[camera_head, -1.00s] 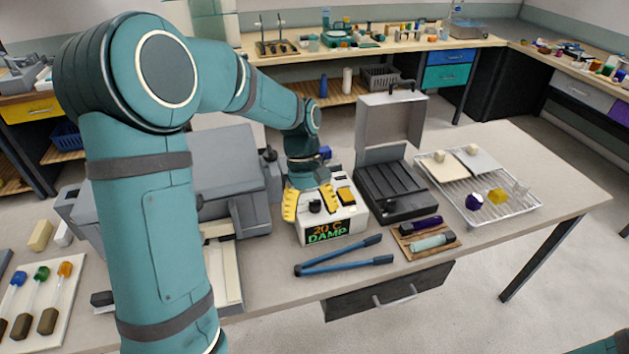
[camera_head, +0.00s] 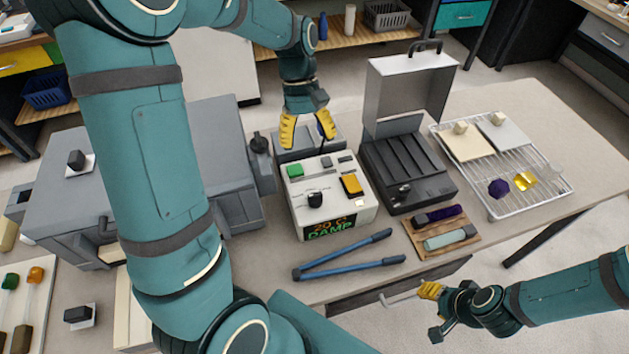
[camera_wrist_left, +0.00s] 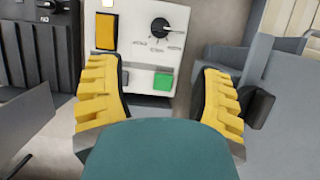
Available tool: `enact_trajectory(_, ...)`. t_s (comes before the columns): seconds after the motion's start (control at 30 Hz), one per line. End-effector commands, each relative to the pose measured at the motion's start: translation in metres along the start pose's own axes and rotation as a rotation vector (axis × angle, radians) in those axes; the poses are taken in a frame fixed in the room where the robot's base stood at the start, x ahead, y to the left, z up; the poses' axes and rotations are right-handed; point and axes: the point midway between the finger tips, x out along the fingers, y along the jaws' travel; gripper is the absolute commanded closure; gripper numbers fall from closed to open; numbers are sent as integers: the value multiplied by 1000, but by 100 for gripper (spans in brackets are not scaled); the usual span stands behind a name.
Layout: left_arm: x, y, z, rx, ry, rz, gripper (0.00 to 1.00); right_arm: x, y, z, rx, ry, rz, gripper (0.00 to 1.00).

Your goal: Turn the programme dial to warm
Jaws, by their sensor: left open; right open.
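The white control box (camera_head: 334,223) stands on the table, its front display reading "20 C" and "DAMP". Its black programme dial (camera_head: 315,199) sits on the top face; it also shows in the left wrist view (camera_wrist_left: 160,26) with small printed labels around it, too small to read. My left gripper (camera_head: 307,128) is open and empty, behind and above the box's far edge, apart from the dial. In the left wrist view its yellow fingers (camera_wrist_left: 160,72) are spread, with the box's green button (camera_wrist_left: 163,82) between them. My right gripper (camera_head: 430,303) is open near the table's front edge.
A black case with raised lid (camera_head: 408,175) stands right of the box. A grey machine (camera_head: 213,160) stands close on the left. Blue long-handled tongs (camera_head: 345,256) lie in front. A wire rack (camera_head: 510,207) is at the right.

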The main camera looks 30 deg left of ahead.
Motion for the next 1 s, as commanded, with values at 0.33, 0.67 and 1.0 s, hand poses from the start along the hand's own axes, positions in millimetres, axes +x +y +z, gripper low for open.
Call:
enact_trajectory(0.33, 61, -1, 0, -1, -6, -4, 34, 10, 4, 2, 0, 0, 2, 53)
enact_trajectory(0.67, 117, -1, 0, 0, -4, -3, 34, 19, 6, 3, 0, -1, 4, 53)
enact_trajectory(1.0, 134, 0, 0, 0, -1, 0, 34, 20, 7, 4, -1, -4, 3, 53)
